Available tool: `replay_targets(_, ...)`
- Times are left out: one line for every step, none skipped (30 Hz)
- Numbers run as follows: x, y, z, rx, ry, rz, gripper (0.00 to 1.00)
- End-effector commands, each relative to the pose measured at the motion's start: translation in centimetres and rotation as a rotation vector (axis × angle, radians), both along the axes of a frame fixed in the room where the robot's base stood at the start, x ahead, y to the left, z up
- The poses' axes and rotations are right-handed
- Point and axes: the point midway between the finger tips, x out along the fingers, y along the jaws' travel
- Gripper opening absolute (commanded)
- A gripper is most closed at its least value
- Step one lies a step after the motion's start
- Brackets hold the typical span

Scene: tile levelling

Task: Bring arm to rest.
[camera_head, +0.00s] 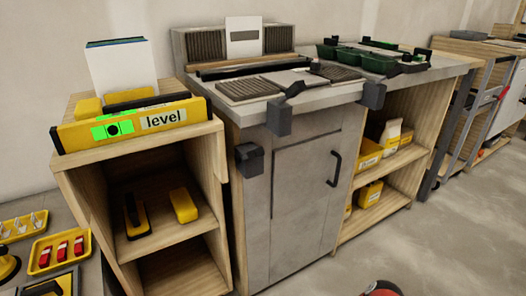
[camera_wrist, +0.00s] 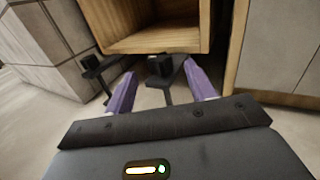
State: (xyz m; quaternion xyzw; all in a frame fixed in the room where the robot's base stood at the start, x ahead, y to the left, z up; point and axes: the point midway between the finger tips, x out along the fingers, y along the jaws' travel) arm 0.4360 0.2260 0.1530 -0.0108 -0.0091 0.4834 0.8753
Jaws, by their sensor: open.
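My gripper (camera_wrist: 160,86) shows in the wrist view, with two purple fingers spread apart. No object is clearly held between them. It is in front of the lower part of a wooden shelf unit (camera_wrist: 205,45), with floor visible between and beyond the fingers. Dark pieces near the fingertips are hard to make out. I cannot pick out my arm or gripper in the head view.
In the head view, a yellow level (camera_head: 130,124) lies on the wooden shelf unit (camera_head: 82,178). A grey cabinet (camera_head: 300,195) stands beside it, with a tiled worktop and green trays (camera_head: 380,63) above. Open floor (camera_head: 460,235) lies at right. A grey block (camera_wrist: 45,45) is left in the wrist view.

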Motion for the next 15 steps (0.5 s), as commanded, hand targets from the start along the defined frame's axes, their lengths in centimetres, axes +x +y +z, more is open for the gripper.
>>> replay_targets(0.7, -0.4, 1.3, -0.017, -0.039, 0.037, 0.55)
replay_targets(1.0, -0.6, 2.1, -0.027, -0.062, 0.064, 0.55)
replay_targets(1.4, -0.9, 3.4, -0.041, -0.098, 0.108, 0.55)
replay_targets(1.7, -1.1, 4.4, -0.055, -0.127, 0.145, 0.55)
replay_targets(1.9, -1.4, 5.6, -0.071, -0.159, 0.184, 0.55)
replay_targets(2.2, -1.7, 7.0, -0.093, -0.199, 0.237, 0.55)
replay_targets(2.3, -1.9, 8.2, -0.111, -0.228, 0.277, 0.55)
replay_targets(2.3, -2.1, 9.2, -0.128, -0.257, 0.318, 0.55)
replay_targets(2.4, -2.5, 10.7, -0.156, -0.292, 0.37, 0.55)
replay_targets(2.4, -2.7, 11.7, -0.177, -0.319, 0.41, 0.55)
replay_targets(2.4, -3.0, 12.8, -0.197, -0.347, 0.448, 0.55)
replay_targets(2.4, -3.3, 14.2, -0.226, -0.38, 0.499, 0.55)
replay_targets(2.3, -3.6, 15.2, -0.25, -0.405, 0.537, 0.55)
replay_targets(2.2, -3.8, 16.2, -0.275, -0.43, 0.573, 0.55)
replay_targets(2.0, -4.2, 17.5, -0.308, -0.46, 0.623, 0.55)
